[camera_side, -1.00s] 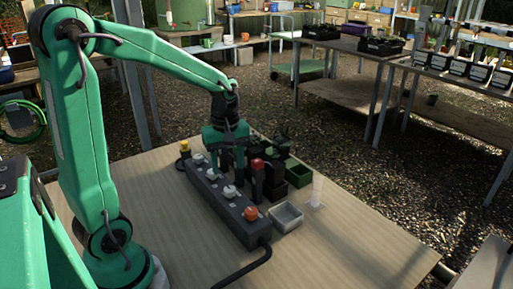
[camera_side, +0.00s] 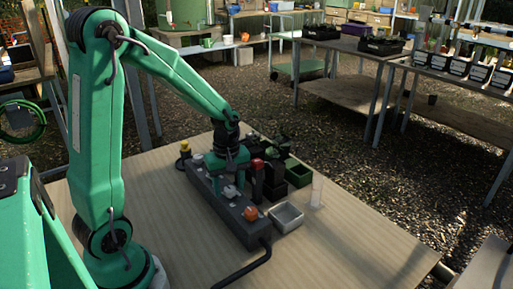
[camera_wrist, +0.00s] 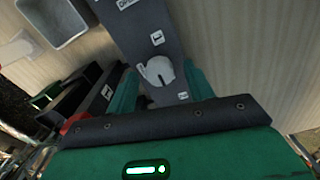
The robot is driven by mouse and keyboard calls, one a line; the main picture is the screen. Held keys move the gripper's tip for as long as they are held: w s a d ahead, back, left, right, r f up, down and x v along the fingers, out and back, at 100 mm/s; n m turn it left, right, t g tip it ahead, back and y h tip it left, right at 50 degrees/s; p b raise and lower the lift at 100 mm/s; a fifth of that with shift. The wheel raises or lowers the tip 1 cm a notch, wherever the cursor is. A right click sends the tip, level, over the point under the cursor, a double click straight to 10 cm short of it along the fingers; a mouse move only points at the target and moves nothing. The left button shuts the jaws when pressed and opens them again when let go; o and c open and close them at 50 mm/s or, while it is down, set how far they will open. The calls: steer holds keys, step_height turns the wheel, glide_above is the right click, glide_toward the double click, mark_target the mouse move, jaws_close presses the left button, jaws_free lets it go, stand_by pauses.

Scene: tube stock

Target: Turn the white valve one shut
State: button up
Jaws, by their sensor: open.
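A dark grey valve strip (camera_side: 243,226) lies on the board, with white knobs and an orange knob (camera_side: 250,213) on its top. My gripper (camera_side: 229,183) points down over the middle of the strip. A white knob (camera_side: 231,191) shows at its fingers. In the wrist view the fingers (camera_wrist: 161,85) are open, one on each side of a white knob (camera_wrist: 157,71) with a notch in its edge. Small white labels lie by this knob on the strip (camera_wrist: 145,24). Another white knob (camera_side: 197,159) sits towards the far end. My gripper may hide part of the strip.
A red-topped dark post (camera_side: 257,165) stands close to the right of the strip. A grey tray (camera_side: 286,217) and a clear tube (camera_side: 317,190) stand at the right. Green and black boxes (camera_side: 297,172) stand behind. A yellow-topped button (camera_side: 185,147) is at the far end.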

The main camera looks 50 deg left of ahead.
steer(key=shift+c, duration=0.4)
steer(key=c, duration=0.9)
steer(key=shift+m, duration=0.4)
steer(key=m, duration=0.8)
steer(key=shift+w+m, duration=0.1)
steer(key=shift+m, duration=0.3)
steer(key=m, duration=0.4)
steer(key=shift+d, duration=0.1)
steer(key=shift+m, duration=2.2)
